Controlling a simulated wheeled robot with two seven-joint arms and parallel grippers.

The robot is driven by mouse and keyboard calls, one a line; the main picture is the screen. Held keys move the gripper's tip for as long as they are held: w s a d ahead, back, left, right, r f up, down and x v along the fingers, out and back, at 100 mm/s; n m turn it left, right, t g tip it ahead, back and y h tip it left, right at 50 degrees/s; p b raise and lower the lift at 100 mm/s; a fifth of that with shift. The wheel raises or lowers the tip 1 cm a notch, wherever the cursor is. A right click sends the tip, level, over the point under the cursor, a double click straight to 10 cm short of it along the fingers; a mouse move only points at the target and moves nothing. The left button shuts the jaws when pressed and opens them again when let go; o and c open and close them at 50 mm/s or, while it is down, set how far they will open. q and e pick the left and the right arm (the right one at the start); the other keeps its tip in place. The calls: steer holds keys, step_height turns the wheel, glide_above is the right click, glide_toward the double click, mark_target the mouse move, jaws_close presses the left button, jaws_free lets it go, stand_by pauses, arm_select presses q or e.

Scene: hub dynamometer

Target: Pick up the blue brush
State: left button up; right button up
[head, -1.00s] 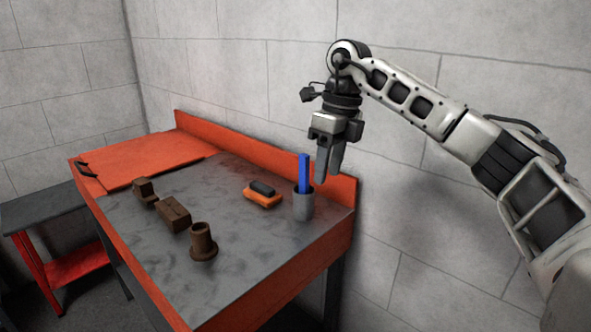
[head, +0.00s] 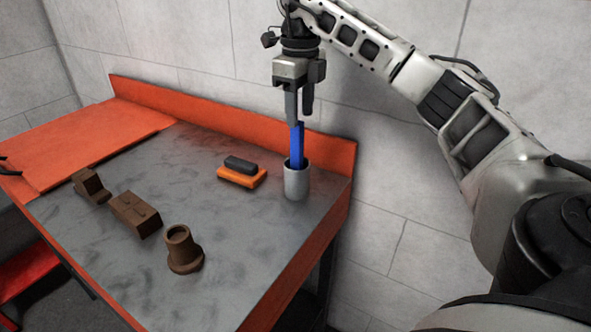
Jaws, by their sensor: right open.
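The blue brush (head: 297,146) stands upright in a grey cup (head: 296,183) near the right end of the workbench, its lower part hidden inside the cup. My right gripper (head: 299,116) points down just above the brush's top, its fingers open. One finger overlaps the top of the brush in the picture; I cannot tell whether they touch. My left gripper is not in view.
An orange and black block (head: 241,173) lies left of the cup. Brown parts, a flanged sleeve (head: 184,250), a block (head: 136,214) and a smaller piece (head: 91,186), stand along the front. The bench (head: 240,215) has a raised orange back edge (head: 235,122).

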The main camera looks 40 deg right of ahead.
mark_target(297, 142)
steer(key=f, duration=0.2)
steer(key=f+p, duration=0.1)
steer(key=f, duration=0.5)
steer(key=shift+w+f, duration=0.1)
steer(key=shift+w, duration=0.2)
jaws_close()
